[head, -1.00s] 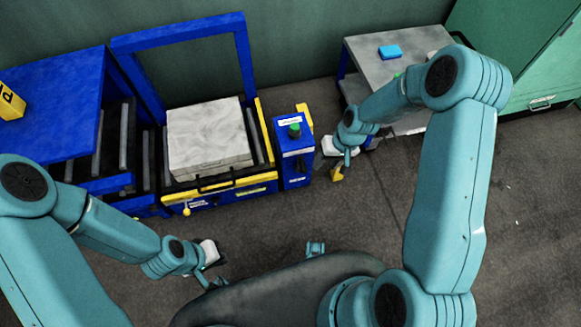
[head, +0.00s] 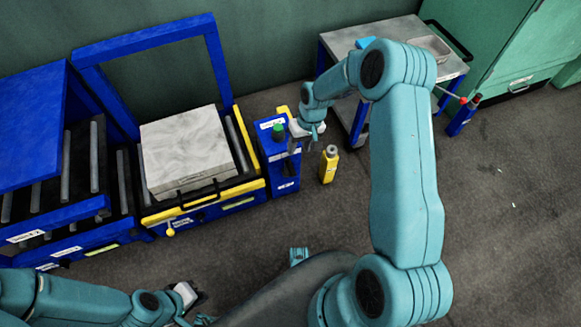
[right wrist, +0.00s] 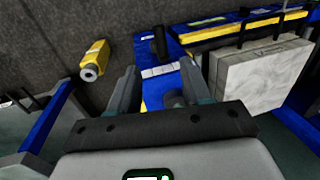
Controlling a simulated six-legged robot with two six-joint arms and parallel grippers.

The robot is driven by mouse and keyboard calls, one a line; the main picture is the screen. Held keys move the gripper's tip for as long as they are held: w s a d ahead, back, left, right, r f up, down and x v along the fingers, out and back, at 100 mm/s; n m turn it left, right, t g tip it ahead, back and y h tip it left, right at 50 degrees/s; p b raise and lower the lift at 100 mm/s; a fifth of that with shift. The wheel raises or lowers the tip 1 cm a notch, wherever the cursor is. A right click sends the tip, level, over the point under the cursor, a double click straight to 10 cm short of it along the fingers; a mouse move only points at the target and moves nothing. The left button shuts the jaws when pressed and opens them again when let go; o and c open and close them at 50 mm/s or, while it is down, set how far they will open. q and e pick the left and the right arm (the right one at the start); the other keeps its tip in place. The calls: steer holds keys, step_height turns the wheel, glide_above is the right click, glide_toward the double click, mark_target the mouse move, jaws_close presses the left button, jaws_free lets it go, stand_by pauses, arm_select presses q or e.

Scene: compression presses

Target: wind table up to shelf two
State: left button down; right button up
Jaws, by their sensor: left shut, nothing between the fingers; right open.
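A blue lift table with yellow edging (head: 240,191) stands at left centre, with a pale block with a black handle (head: 187,148) on it. A small knob (head: 170,230) sticks out at its front. Right of it is a blue box with a green button (head: 278,132). My right gripper (head: 299,148) is open and empty beside the box's top; contact cannot be told. The box (right wrist: 160,95) shows between its fingers (right wrist: 159,70) in the right wrist view. My left gripper (head: 200,316) is shut and empty at the lower edge, partly cut off.
A blue roller rack (head: 35,125) adjoins the lift table on the left. A yellow bottle-like object (head: 328,165) stands on the floor near my right gripper.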

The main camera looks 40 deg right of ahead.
mark_target(292, 168)
steer(key=f+b, duration=0.1)
steer(key=f, duration=0.2)
steer(key=a+f, duration=0.1)
steer(key=f, duration=0.3)
steer(key=a+f+b, duration=0.1)
steer(key=f, duration=0.3)
steer(key=shift+w+a+f+b, duration=0.1)
steer(key=shift+w+f+b, duration=0.05)
steer(key=shift+w+b, duration=0.15)
jaws_close()
